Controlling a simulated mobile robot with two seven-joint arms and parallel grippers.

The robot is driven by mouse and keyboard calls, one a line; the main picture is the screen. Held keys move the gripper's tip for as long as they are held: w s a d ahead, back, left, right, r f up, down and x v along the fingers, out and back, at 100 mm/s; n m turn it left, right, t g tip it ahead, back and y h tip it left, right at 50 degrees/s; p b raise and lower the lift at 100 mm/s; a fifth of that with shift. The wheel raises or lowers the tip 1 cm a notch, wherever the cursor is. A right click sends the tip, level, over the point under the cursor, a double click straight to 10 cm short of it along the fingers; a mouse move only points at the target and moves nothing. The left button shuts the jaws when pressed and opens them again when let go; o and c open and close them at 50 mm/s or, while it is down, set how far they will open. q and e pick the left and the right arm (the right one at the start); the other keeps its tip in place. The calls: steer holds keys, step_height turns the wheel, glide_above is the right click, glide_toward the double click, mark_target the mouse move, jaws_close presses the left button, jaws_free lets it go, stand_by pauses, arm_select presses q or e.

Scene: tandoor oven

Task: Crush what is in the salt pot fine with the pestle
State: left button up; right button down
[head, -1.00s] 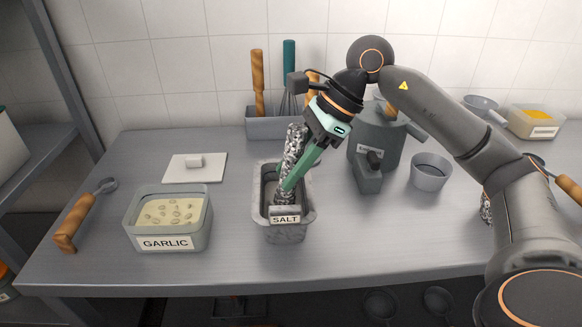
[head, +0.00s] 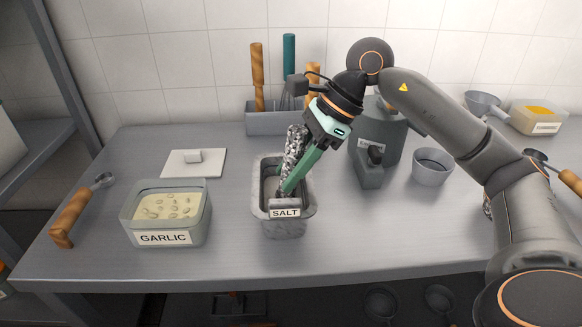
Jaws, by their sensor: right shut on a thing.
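The salt pot (head: 285,229) is a grey, speckled, open pot with a SALT label, standing on the counter at the middle front. My right gripper (head: 288,190) reaches down into it from the upper right, its green fingers shut on the pestle (head: 295,148). The pestle is a speckled black-and-white rod, slightly tilted, with its lower end inside the pot. What lies at the bottom of the pot is mostly hidden by the gripper, the pestle and the front wall. My left gripper does not show.
A GARLIC tub (head: 165,238) stands left of the pot, with a white lid (head: 193,162) behind it. A wooden-handled scoop (head: 70,218) lies at far left. A utensil holder (head: 262,123), a grey lidded vessel (head: 378,140) and a small grey cup (head: 432,168) stand behind and right.

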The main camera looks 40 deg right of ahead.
steer(key=shift+s+a, duration=0.15)
steer(key=shift+s+f+b, duration=0.1)
steer(key=shift+f+b, duration=0.1)
steer(key=shift+b, duration=0.1)
steer(key=shift+d, duration=0.2)
steer(key=shift+d, duration=0.3)
